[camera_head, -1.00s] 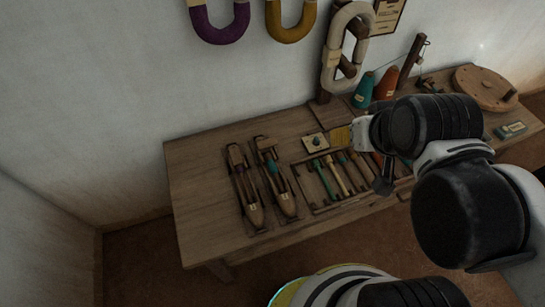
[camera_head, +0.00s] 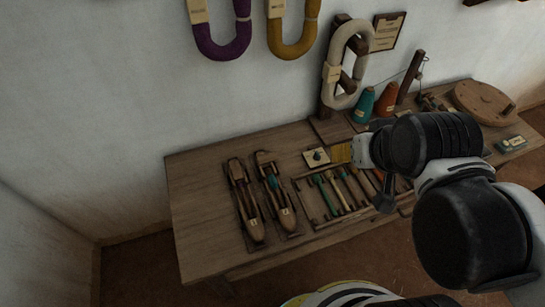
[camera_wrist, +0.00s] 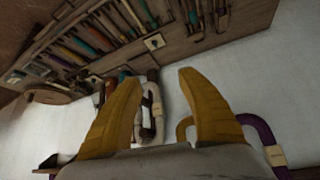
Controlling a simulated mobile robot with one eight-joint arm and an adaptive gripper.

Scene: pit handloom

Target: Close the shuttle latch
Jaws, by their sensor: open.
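Two wooden boat shuttles lie side by side on the left part of the bench: the left shuttle (camera_head: 244,200) and the right shuttle (camera_head: 275,193), which has a teal piece inside. They also show at the top of the wrist view, as the right shuttle (camera_wrist: 190,14) and the left shuttle (camera_wrist: 221,12). Their latches are too small to tell open from shut. My gripper (camera_head: 338,153) is to the right of the shuttles, over the bench. In the wrist view its two yellow fingers (camera_wrist: 156,78) are spread apart with nothing between them.
A rack (camera_head: 312,213) of coloured tools lies right of the shuttles. Teal (camera_head: 365,105) and orange (camera_head: 387,99) cones stand near a pale hank (camera_head: 334,87). The bench's left end is bare.

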